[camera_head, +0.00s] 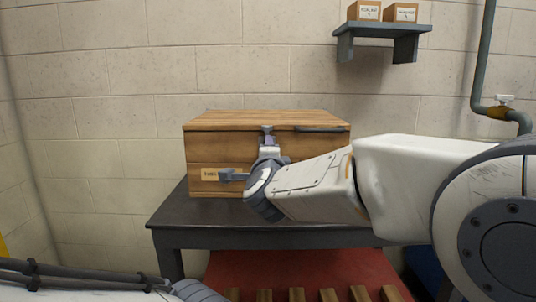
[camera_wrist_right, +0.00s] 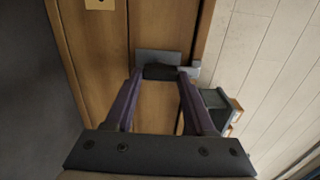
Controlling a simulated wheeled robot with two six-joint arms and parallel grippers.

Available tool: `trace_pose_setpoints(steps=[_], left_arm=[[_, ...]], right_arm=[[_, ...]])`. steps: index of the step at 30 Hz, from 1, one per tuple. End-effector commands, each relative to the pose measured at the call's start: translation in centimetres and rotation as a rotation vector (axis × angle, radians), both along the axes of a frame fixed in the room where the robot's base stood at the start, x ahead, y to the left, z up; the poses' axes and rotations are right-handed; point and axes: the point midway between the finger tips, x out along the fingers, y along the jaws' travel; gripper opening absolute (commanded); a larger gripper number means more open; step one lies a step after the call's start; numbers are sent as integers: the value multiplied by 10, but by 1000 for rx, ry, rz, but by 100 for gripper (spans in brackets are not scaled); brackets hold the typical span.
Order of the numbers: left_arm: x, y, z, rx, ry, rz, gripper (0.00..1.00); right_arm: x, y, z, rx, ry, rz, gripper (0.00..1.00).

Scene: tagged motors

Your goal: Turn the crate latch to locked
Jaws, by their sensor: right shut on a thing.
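The wooden crate (camera_head: 230,139) stands closed on a dark table. Its grey latch (camera_head: 267,130) is at the top of the front face, mostly hidden by my right gripper (camera_head: 268,146). In the right wrist view, the latch (camera_wrist_right: 158,57) is a grey plate with a dark part between the fingertips of my right gripper (camera_wrist_right: 160,74). The gripper is shut on this part. The latch's turned position is unclear. My left gripper is not in view.
A dark bar (camera_head: 320,129) lies along the crate's upper front right. The table (camera_head: 172,212) has bare room left of the crate. A wall shelf (camera_head: 384,30) holds two small boxes. A pipe (camera_head: 482,60) runs down the right wall. Wooden slats cross a red surface (camera_head: 290,270) below.

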Motion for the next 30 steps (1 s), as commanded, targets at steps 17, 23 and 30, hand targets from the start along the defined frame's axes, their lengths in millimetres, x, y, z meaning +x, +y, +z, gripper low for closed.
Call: trace_pose_setpoints(steps=[17, 23, 30], left_arm=[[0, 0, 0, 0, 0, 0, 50], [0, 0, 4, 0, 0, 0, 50], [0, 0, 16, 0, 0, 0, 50]], right_arm=[[0, 0, 0, 1, 1, 0, 85], [-16, 1, 2, 2, 1, 3, 85], [-64, 1, 3, 2, 1, 4, 85]])
